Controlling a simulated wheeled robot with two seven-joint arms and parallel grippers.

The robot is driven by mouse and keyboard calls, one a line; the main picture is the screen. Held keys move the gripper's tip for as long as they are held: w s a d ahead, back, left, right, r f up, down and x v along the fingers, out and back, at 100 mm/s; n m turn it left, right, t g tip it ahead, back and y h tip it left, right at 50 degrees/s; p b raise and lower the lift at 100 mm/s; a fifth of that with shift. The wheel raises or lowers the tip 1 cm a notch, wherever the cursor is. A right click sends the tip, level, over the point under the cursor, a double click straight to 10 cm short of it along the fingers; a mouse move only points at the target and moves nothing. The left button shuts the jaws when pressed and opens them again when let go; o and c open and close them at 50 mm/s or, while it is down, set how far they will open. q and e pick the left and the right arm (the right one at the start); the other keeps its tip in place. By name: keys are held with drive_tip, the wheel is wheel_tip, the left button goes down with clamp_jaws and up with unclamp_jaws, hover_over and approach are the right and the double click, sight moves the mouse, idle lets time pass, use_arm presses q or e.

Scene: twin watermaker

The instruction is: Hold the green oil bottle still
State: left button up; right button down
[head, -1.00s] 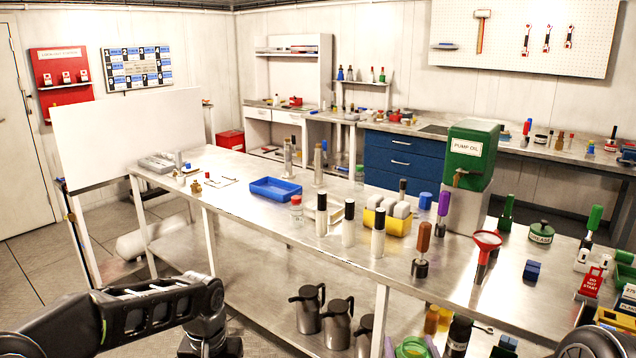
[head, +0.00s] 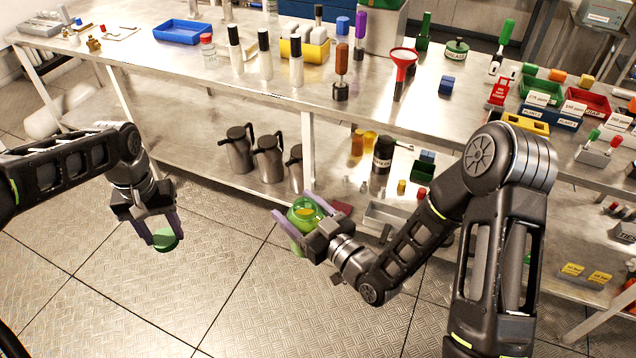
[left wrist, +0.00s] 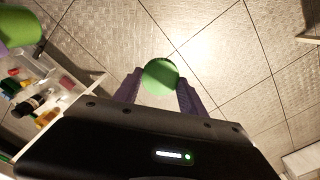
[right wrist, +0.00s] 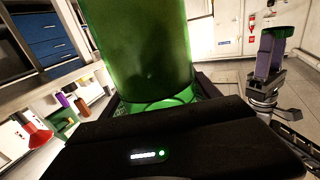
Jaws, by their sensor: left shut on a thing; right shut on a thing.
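The green oil bottle (head: 305,215) is in my right gripper (head: 300,214), in front of the bench's lower shelf. Its top appears open, with yellow-green inside. The right wrist view shows its translucent green wall (right wrist: 145,50) large between the fingers. My left gripper (head: 163,238) is shut on a round green cap (head: 165,240), apart from the bottle and to its left, above the floor. The cap also shows between the purple fingers in the left wrist view (left wrist: 160,77). The bottle's lower part is partly hidden by my right gripper in the head view.
The steel bench (head: 200,75) carries a blue tray (head: 182,32), a red funnel (head: 402,62) and bins. Steel jugs (head: 270,158) and a dark bottle (head: 383,155) stand on the lower shelf near the grippers. The floor between the grippers is clear.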

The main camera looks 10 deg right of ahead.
drive_tip(key=s+a+f+n+g+y, duration=0.2)
drive_tip(key=s+a+y, duration=0.1)
drive_tip(key=a, duration=0.1)
drive_tip(key=shift+s+a+n, duration=0.15)
drive_tip(key=shift+a+n, duration=0.15)
drive_tip(key=shift+a, duration=0.1)
use_arm(q)
drive_tip(key=s+d+r+m, duration=0.1)
drive_tip(key=d+r+m, duration=0.1)
drive_tip(key=d, duration=0.6)
drive_tip(key=s+d+r+m, duration=0.1)
drive_tip(key=d+r, duration=0.3)
drive_tip(key=d, duration=0.5)
drive_tip(key=s+d+r+m, duration=0.2)
drive_tip(key=d+r, duration=0.1)
drive_tip(key=d, duration=0.6)
drive_tip(key=shift+m, duration=0.3)
drive_tip(key=shift+d+f, duration=0.1)
drive_tip(key=shift+f, duration=1.85)
drive_tip(key=shift+s+f, duration=0.1)
